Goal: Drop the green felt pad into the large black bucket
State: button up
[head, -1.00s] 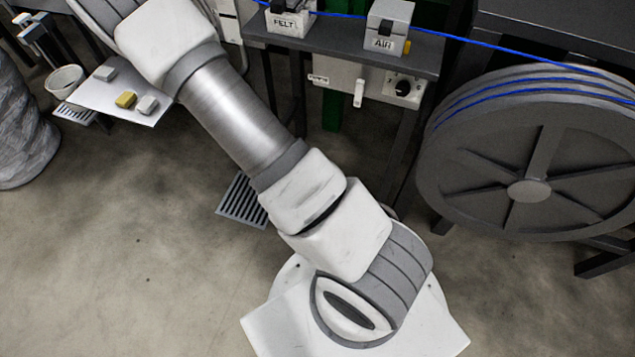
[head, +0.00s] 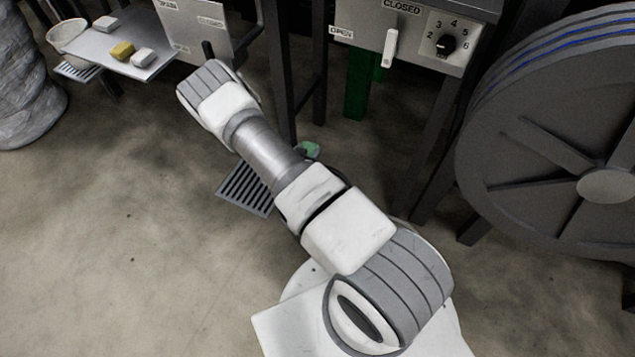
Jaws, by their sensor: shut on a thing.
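My gripper is not in view; my arm bends at the upper left and its far end is hidden behind its own links. A small green patch with a pale edge (head: 309,150) shows just right of my forearm. It may be the green felt pad, but most of it is hidden, and I cannot tell whether it is held or lying on the floor. I do not see a large black bucket in this view.
A grey wrapped bundle (head: 22,85) stands at the left edge, a large cable reel (head: 540,170) at the right. A floor grate (head: 243,190) lies beside my arm. The left floor is clear.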

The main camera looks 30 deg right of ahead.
notch_tip(320, 180, down, 16)
jog(key=s+d+m+g+h+b, duration=0.1)
jog(key=s+d+m+b, duration=0.1)
jog(key=b, duration=0.5)
jog(key=shift+s+r, duration=0.15)
jog(key=shift+s, duration=0.15)
jog(key=o, duration=1.4)
jog(key=shift+a, duration=0.1)
jog(key=p+v, duration=0.2)
jog(key=v, duration=0.3)
jog(key=p+v, duration=0.1)
jog(key=v, duration=0.5)
jog(key=p+v, duration=0.2)
jog(key=v, duration=0.4)
jog(key=shift+w+a+p, duration=0.15)
jog(key=shift+a+p, duration=0.15)
jog(key=shift+a, duration=0.1)
